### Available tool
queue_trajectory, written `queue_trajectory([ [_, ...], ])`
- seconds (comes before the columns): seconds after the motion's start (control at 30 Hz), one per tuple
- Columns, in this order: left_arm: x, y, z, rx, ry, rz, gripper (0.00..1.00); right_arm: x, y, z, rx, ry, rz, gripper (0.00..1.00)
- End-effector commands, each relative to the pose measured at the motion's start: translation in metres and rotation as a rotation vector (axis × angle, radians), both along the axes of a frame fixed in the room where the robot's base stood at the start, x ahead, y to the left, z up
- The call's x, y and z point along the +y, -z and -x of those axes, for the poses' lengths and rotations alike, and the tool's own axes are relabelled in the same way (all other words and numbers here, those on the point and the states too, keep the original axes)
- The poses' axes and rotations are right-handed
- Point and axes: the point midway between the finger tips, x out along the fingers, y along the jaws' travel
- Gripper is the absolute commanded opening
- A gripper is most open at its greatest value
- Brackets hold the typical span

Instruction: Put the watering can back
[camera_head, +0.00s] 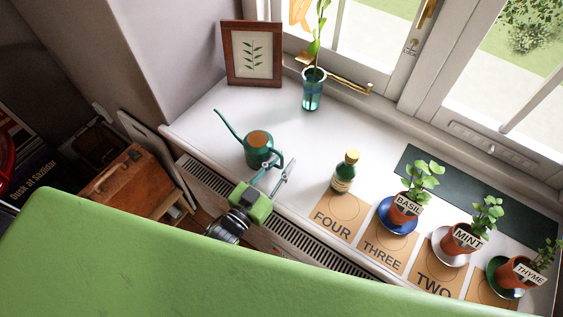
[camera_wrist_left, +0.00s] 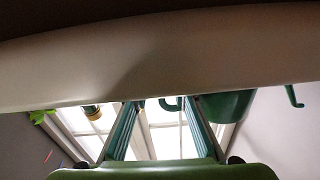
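The dark green watering can (camera_head: 257,157) stands upright on the white windowsill (camera_head: 213,120), its long spout pointing up-left. Its handle faces my left gripper (camera_head: 284,164). In the left wrist view the fingers of the left gripper (camera_wrist_left: 160,104) are apart. The can's handle (camera_wrist_left: 171,105) shows in the gap between them, and the can's body (camera_wrist_left: 226,105) is behind the finger on the right. I cannot tell whether a finger touches the handle. The right gripper is not in view.
A green bottle (camera_head: 344,175) stands right of the can, behind a card marked FOUR (camera_head: 338,216). Potted basil (camera_head: 404,208), mint (camera_head: 461,240) and thyme (camera_head: 518,272) stand further right. A glass vase (camera_head: 313,92) and framed picture (camera_head: 251,53) are at the back. The sill's front edge has a grille (camera_head: 300,240).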

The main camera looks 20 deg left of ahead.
Motion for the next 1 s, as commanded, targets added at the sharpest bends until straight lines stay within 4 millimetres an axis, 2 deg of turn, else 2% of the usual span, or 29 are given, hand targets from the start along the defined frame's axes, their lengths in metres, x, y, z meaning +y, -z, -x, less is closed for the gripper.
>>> queue_trajectory([
  [0.27, 0.000, -0.005, 0.000, -0.001, 0.000, 0.000, 0.23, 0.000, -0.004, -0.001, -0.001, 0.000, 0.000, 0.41],
  [0.33, 0.002, -0.001, 0.007, 0.003, 0.000, -0.001, 0.23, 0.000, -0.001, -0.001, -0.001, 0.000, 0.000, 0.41],
  [0.8, 0.031, -0.001, 0.092, 0.003, 0.001, -0.001, 0.23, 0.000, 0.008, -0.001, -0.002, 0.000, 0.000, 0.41],
  [1.0, 0.038, -0.002, 0.110, 0.000, 0.000, 0.000, 0.23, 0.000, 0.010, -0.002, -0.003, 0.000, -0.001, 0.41],
])
